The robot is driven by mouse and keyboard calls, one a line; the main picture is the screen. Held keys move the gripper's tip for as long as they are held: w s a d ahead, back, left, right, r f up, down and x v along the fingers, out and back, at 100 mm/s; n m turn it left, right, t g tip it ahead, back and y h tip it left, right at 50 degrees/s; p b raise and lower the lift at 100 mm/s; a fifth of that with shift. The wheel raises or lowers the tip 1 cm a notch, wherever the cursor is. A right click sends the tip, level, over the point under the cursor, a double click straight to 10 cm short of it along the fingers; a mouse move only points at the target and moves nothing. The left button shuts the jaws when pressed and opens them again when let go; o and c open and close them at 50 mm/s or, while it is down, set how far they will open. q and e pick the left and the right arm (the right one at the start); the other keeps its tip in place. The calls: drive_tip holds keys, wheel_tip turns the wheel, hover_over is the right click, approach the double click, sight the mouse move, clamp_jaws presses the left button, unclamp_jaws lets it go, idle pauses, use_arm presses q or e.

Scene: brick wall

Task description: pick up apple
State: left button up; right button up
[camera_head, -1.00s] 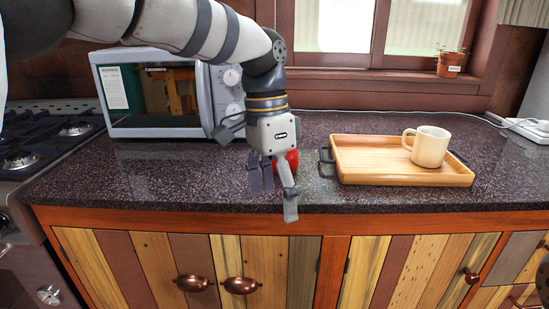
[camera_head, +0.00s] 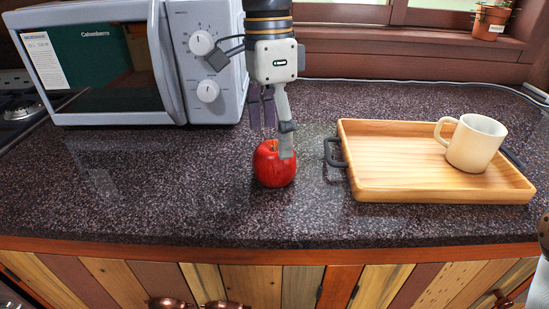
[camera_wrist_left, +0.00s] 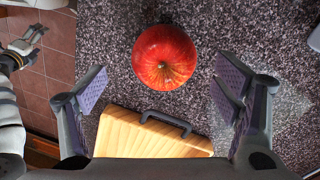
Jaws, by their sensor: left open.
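A red apple (camera_head: 274,164) stands on the dark speckled counter between the microwave and the wooden tray. My left gripper (camera_head: 272,137) points down, open and empty. One grey finger overlaps the apple's upper right in the head view; I cannot tell from there if it touches. In the left wrist view the apple (camera_wrist_left: 165,57) lies ahead of the open fingers (camera_wrist_left: 163,92), roughly midway between them and with visible gaps on both sides. My right gripper (camera_wrist_left: 24,45) shows small at the left of the wrist view, over the floor; its jaw opening is unclear.
A wooden tray (camera_head: 375,190) with dark handles is right of the apple and holds a cream mug (camera_head: 475,143). A white microwave (camera_head: 215,75) stands at the back left. The counter in front and left of the apple is clear. A potted plant (camera_head: 490,20) is on the sill.

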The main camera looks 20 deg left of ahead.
sight(273, 146)
use_arm(q)
wheel_tip(273, 146, down, 6)
drive_tip(key=shift+s+d+r, duration=0.1)
drive_tip(key=shift+r, duration=0.1)
drive_tip(key=c, duration=1.4)
drive_tip(key=shift+r, duration=0.1)
